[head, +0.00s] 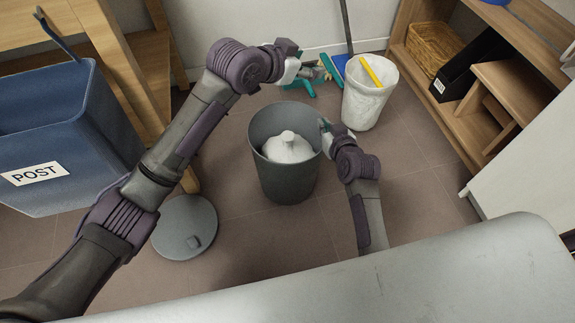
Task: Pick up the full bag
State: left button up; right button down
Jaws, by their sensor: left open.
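The full bag (288,150) is white with a knotted top and sits inside a round dark grey bin (284,184) on the floor. Only its upper part shows; the bin wall hides the rest. My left gripper (316,73) is open, beyond the bin and a little to its right, near the white bucket, apart from the bag. My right gripper (325,126) is at the right rim of the bin, beside the bag. Its fingers are small and partly hidden, so I cannot tell whether they are open or whether they touch the rim.
A round grey lid (185,228) lies on the floor left of the bin. A white bucket (369,104) holding something yellow stands behind right, near teal items (298,84). A blue POST box (60,130) is at left, wooden shelves (520,90) at right. A pale surface (400,290) fills the front.

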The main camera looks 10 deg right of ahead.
pick_arm(q)
jog(key=s+a+f+g+y, duration=0.1)
jog(key=a+f+g+y, duration=0.25)
jog(key=f, duration=0.65)
jog(key=g+y, duration=0.2)
jog(key=y, duration=0.1)
send_near(285, 137)
jog(key=f, duration=0.1)
jog(key=x, duration=0.5)
jog(key=shift+w+d+f, duration=0.1)
jog(key=shift+d+f, duration=0.1)
jog(key=shift+f, duration=0.1)
jog(key=shift+x, duration=3.25)
grip_shut()
jog(key=shift+r, duration=0.15)
